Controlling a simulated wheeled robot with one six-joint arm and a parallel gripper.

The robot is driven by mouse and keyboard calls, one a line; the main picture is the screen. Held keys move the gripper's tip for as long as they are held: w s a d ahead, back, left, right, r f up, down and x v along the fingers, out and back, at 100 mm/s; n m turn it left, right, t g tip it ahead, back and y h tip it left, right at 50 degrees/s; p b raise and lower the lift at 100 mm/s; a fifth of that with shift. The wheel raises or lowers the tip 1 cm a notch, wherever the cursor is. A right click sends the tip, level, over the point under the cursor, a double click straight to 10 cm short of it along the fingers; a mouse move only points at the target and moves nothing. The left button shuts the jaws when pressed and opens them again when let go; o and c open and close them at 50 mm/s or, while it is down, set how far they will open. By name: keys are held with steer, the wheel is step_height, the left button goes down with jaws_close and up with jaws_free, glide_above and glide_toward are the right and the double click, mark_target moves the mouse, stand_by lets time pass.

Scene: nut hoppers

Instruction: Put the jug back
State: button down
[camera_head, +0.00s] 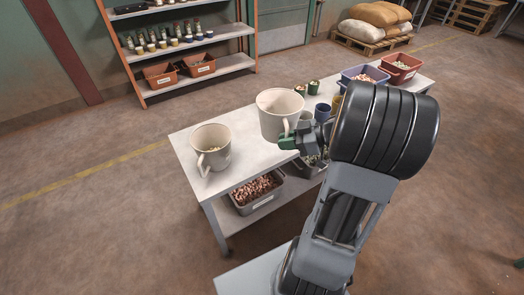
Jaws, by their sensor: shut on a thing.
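A cream jug (279,108) is upright near the middle of the table (238,128). It looks larger than the other jug and seems to be held above the tabletop, though its base is partly hidden. My gripper (289,142) is shut on this jug, at the lower part of its handle on the near side. The fingertips are partly hidden by the wrist. A second cream jug (219,158) with some nuts in it stands on the table's left end, its handle toward the lower left.
A purple bin (354,81) and a red bin (399,78) stand at the table's far right. Green cups (314,87) and blue cups (322,112) stand behind my gripper. Grey bins of nuts (263,201) sit on the lower shelf. The tabletop between the jugs is clear.

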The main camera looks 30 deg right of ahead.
mark_target(275, 141)
steer(key=shift+n, duration=0.3)
steer(key=w+f+b, duration=0.1)
steer(key=w+f, duration=0.1)
steer(key=w, duration=0.1)
steer(key=w+f+b, duration=0.2)
steer(key=w+f, duration=0.1)
steer(key=shift+w+f, duration=0.15)
steer(key=shift+w, duration=0.05)
steer(key=w+f+b, duration=0.1)
steer(key=w+f, duration=0.1)
steer(key=f, duration=0.1)
steer(key=w+f+b, duration=0.1)
steer(key=f, duration=0.2)
steer(key=w+f+b, duration=0.1)
steer(key=w+f, duration=0.1)
steer(key=f, duration=0.1)
steer(key=shift+w+a, duration=0.2)
steer(key=shift+w, duration=0.15)
